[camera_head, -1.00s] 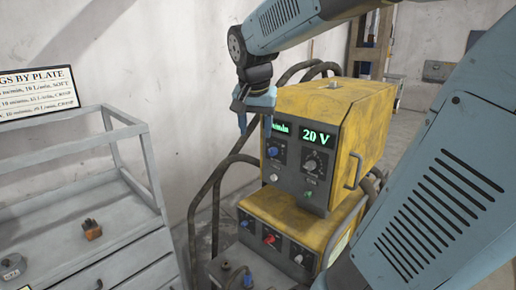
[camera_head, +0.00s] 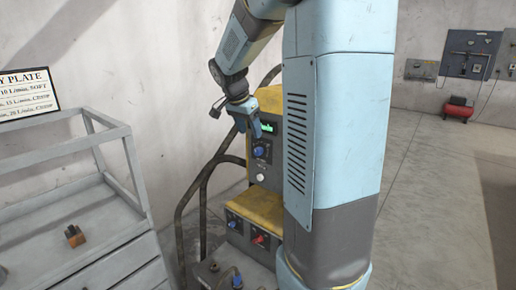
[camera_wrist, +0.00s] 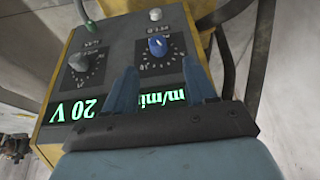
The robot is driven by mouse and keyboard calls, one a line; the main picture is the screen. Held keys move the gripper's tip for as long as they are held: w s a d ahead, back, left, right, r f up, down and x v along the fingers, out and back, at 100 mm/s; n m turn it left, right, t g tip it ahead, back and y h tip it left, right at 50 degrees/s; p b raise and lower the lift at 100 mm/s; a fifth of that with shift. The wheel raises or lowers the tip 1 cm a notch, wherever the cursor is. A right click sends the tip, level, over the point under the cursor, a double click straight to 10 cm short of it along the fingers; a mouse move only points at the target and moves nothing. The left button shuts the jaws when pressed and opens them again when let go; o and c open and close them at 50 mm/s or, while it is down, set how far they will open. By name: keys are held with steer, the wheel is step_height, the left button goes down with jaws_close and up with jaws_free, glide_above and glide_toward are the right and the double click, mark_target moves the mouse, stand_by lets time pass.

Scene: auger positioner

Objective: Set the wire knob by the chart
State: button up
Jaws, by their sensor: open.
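The yellow welding machine (camera_head: 268,98) stands partly hidden behind my arm in the head view. Its upper panel has a blue knob (camera_head: 259,151), which I take as the wire knob, below a green display (camera_head: 267,127). In the wrist view the panel appears upside down, with the blue knob (camera_wrist: 158,45) on its dial, beyond and between my open fingertips. The display there reads "m/min" (camera_wrist: 160,98) and "20 V" (camera_wrist: 77,109); the wire number is hidden. My gripper (camera_head: 262,133) is open and empty near the panel. The chart (camera_head: 25,95) hangs at the left, cut off.
A grey knob (camera_wrist: 79,62) sits beside the blue one, with a green connector (camera_wrist: 92,27) near it. The lower yellow unit (camera_head: 255,209) has more knobs, including a red one (camera_head: 258,239). Black hoses (camera_head: 195,200) loop beside it. A grey cart (camera_head: 85,225) stands left.

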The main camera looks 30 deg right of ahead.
mark_target(256, 147)
steer(key=x, duration=0.8)
steer(key=shift+d+f, duration=0.1)
steer(key=shift+f, duration=0.2)
steer(key=shift+c, duration=0.5)
steer(key=c, duration=0.9)
steer(key=shift+d+r, duration=0.1)
steer(key=shift+d, duration=0.05)
steer(key=shift+c, duration=0.2)
steer(key=shift+w, duration=0.1)
